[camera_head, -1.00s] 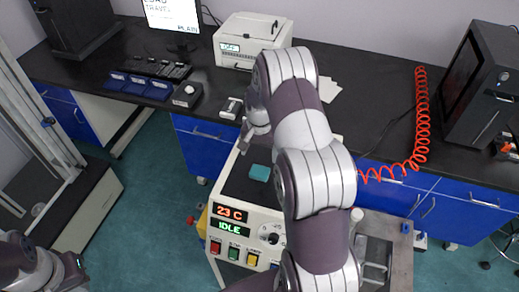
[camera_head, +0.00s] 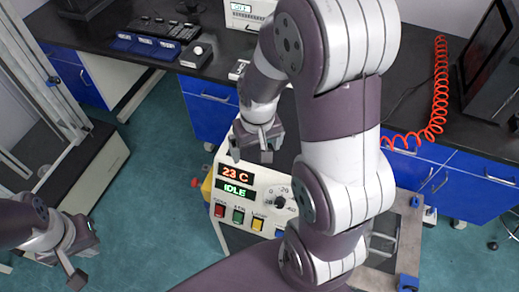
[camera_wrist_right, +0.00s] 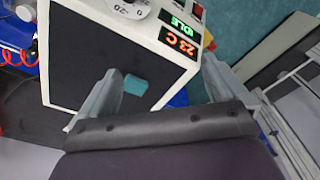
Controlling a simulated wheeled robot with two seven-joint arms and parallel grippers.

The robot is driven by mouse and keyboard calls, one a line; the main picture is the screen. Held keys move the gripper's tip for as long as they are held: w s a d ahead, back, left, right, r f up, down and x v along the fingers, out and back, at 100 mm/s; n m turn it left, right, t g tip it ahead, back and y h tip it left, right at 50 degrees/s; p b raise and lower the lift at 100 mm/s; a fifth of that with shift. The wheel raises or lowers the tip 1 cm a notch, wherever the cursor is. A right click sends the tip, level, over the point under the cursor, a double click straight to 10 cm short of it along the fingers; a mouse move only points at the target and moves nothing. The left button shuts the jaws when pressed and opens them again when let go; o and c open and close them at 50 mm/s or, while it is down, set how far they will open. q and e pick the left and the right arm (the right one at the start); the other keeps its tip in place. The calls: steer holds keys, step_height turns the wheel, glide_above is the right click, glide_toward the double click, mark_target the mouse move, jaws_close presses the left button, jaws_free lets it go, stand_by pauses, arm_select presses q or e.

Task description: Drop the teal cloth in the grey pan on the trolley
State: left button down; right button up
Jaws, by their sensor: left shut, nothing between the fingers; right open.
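The teal cloth (camera_wrist_right: 135,85) shows in the right wrist view as a small block on the dark top of the white machine (camera_wrist_right: 165,65). In the head view my right gripper and arm hide it. My right gripper (camera_head: 252,150) is open and empty above the machine top; in the wrist view (camera_wrist_right: 163,68) the cloth appears between its fingers, closer to the left one. My left gripper (camera_head: 82,262) is shut and empty at the lower left, away from the machine. A grey metal trolley (camera_head: 405,228) stands at the lower right; a grey shape on it is partly hidden by my right arm.
The machine's front panel (camera_head: 240,192) reads 23 C and IDLE and has coloured buttons. Behind it runs a black-topped bench (camera_head: 210,65) with blue drawers, button boxes and a coiled red hose (camera_head: 435,100). Teal floor (camera_head: 150,190) is free between my left gripper and the machine.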

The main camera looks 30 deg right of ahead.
steer(key=w+d+f+m+b, duration=0.1)
steer(key=w+d+m, duration=0.1)
steer(key=w+d, duration=0.1)
steer(key=w+d+f+m+b, duration=0.1)
steer(key=w+d+f, duration=0.1)
steer(key=w+d, duration=0.1)
steer(key=w+d+f+m+b, duration=0.1)
steer(key=w+d+f+m, duration=0.1)
steer(key=w+d, duration=0.2)
steer(key=shift+w+f+m+g+b, duration=0.25)
steer(key=shift+w+m+g+b, duration=0.05)
steer(key=shift+w, duration=0.25)
step_height(320, 180, up, 3)
steer(key=w+d+m, duration=0.1)
steer(key=w+m, duration=0.1)
steer(key=shift+m, duration=0.4)
steer(key=f, duration=0.4)
steer(key=s+f+p, duration=0.1)
steer(key=f, duration=0.7)
steer(key=shift+s+a+p, duration=0.15)
steer(key=shift+s+p, duration=0.05)
steer(key=shift+p, duration=0.1)
steer(key=shift+w+f, duration=0.15)
steer(key=shift+f, duration=0.15)
arm_select(q)
steer(key=f, duration=0.4)
steer(key=shift+w+f, duration=0.15)
steer(key=shift+w, duration=0.05)
arm_select(e)
steer(key=c, duration=1.2)
